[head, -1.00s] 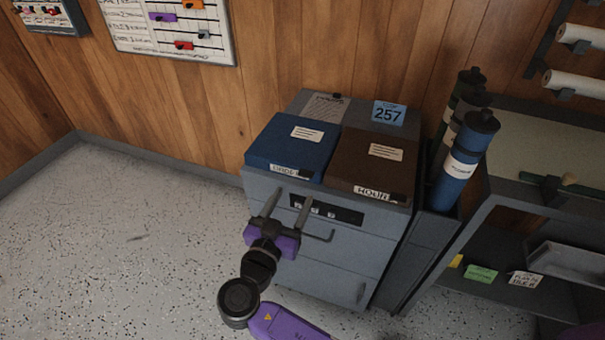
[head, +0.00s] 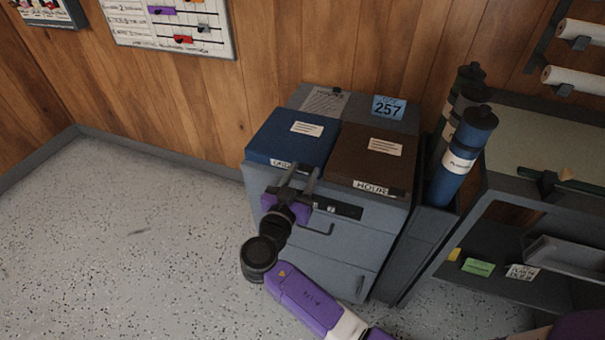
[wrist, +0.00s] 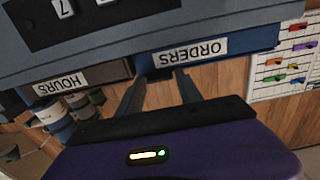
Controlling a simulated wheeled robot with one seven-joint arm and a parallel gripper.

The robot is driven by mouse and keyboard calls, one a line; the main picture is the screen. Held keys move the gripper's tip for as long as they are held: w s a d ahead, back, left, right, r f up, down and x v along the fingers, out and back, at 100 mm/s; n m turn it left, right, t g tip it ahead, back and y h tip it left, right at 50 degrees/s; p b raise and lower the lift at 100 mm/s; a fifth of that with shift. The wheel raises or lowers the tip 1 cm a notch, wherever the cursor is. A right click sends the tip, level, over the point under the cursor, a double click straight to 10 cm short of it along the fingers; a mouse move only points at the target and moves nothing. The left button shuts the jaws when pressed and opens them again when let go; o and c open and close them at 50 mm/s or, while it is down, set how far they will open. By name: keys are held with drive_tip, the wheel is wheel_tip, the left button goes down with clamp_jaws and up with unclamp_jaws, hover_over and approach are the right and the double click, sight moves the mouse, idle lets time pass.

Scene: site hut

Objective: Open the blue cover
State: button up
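The blue cover (head: 285,138) lies flat and closed on the left half of the grey cabinet's top. Its front edge has a white label, which reads ORDERS, upside down, in the wrist view (wrist: 255,40). My gripper (head: 302,170) is at the front right part of that edge, with its fingers pointing up toward it.
A brown cover (head: 368,158) labelled HOURS lies beside the blue one. The grey cabinet (head: 335,250) has a handle and a dark counter strip on its front. Blue and dark tubes (head: 459,158) stand at its right, near a shelf unit (head: 520,195). Floor at left is clear.

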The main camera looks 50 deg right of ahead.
clamp_jaws()
idle(1.1)
